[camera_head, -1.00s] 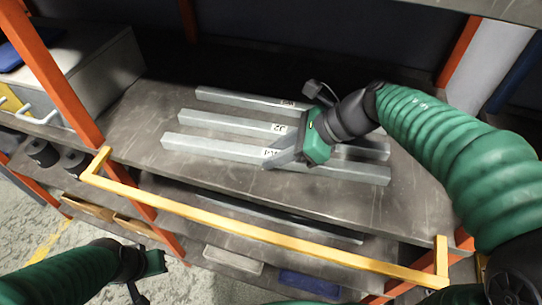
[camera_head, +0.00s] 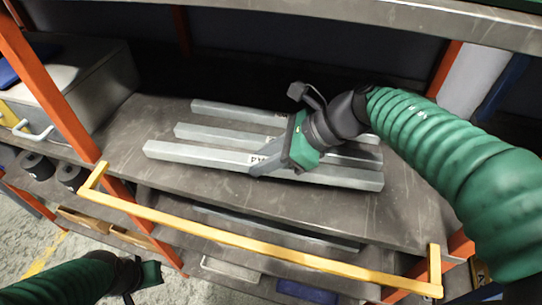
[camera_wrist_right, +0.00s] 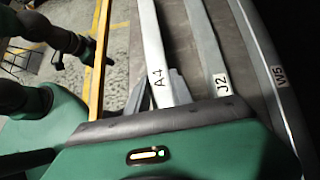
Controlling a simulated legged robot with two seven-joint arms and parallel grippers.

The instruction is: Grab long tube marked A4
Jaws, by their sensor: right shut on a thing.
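The tube marked A4 (camera_head: 205,154) is a long grey galvanized bar, the front one of three on the shelf. Its label also shows on the tube in the wrist view (camera_wrist_right: 151,45). My right gripper (camera_head: 268,166) is shut on it near mid-length, beside the label. The wrist view shows the right gripper's fingers (camera_wrist_right: 163,90) around the tube. I cannot tell whether the tube is clear of the shelf. My left gripper (camera_head: 150,275) is low at the left, away from the tubes, and its jaw state is unclear.
The tube marked J2 (camera_head: 210,134) lies just behind, and the one marked W5 (camera_head: 225,110) lies farthest back. A yellow rail (camera_head: 250,245) runs along the front. Orange posts (camera_head: 60,85) flank the shelf (camera_head: 145,120). Another shelf (camera_head: 400,18) hangs above. A grey box (camera_head: 95,80) stands left.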

